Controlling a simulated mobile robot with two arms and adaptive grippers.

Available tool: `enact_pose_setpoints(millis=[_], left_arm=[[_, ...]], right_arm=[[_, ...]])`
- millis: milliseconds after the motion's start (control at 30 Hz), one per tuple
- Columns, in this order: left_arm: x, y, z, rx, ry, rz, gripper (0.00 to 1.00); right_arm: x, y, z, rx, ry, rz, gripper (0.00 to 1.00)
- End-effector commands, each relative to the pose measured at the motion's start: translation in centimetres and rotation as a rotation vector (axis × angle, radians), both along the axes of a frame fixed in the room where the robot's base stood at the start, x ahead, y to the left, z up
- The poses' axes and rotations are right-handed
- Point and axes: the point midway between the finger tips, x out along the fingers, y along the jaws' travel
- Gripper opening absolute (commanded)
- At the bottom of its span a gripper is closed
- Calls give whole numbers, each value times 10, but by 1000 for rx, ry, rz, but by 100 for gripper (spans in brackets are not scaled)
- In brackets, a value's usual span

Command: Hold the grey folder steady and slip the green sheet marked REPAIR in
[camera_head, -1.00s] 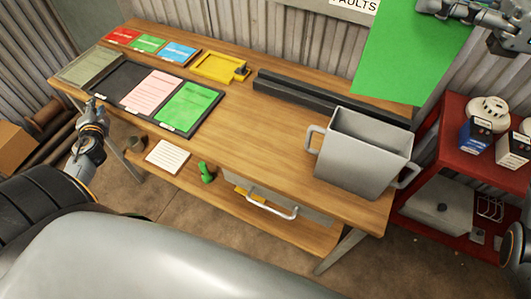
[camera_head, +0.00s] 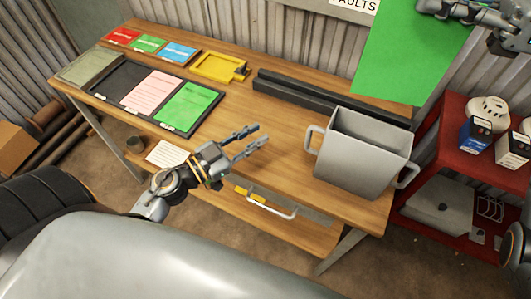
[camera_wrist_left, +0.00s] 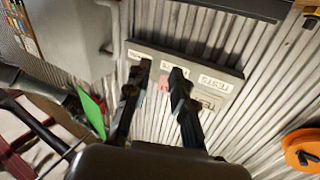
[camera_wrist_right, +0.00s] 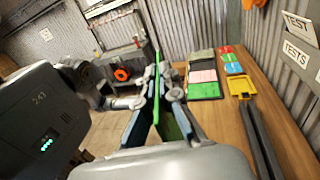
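The grey folder (camera_head: 361,160) is an open-topped upright holder with a handle on each side, standing at the right end of the wooden table. The green sheet (camera_head: 408,50) hangs upright above and behind it, clear of its opening; no REPAIR marking is legible. My right gripper (camera_head: 432,8) is shut on the sheet's upper edge; the right wrist view shows the sheet (camera_wrist_right: 157,75) edge-on between the fingers. My left gripper (camera_head: 260,136) is open and empty over the table, left of the folder, fingers pointing towards its left handle without touching. It also shows in the left wrist view (camera_wrist_left: 160,80).
A black tray (camera_head: 134,80) with pink and green sheets lies on the table's left part. A yellow tray (camera_head: 218,66) and a long dark bar (camera_head: 300,92) lie behind. A red cart (camera_head: 440,165) with boxes stands right of the folder. The table's middle is clear.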

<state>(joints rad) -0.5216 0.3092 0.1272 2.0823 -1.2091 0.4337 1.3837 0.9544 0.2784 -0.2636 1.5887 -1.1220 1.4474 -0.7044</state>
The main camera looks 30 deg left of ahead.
Motion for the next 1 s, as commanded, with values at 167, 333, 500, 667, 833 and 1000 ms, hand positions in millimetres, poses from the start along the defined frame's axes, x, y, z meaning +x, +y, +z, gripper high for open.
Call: enact_pose_setpoints(millis=[167, 333, 500, 667, 833, 1000], left_arm=[[-21, -54, 24, -130, 19, -143, 24], [-32, -53, 4, -123, 83, -130, 24], [-19, -61, 2, -120, 87, -127, 24], [7, -78, 3, -121, 85, -127, 24], [33, -96, 2, -120, 86, -125, 24], [53, -110, 2, -121, 87, -125, 24]], right_arm=[[0, 0, 0, 0, 0, 0, 0], [0, 0, 0, 0, 0, 0, 0], [0, 0, 0, 0, 0, 0, 0], [0, 0, 0, 0, 0, 0, 0], [0, 0, 0, 0, 0, 0, 0], [0, 0, 0, 0, 0, 0, 0]])
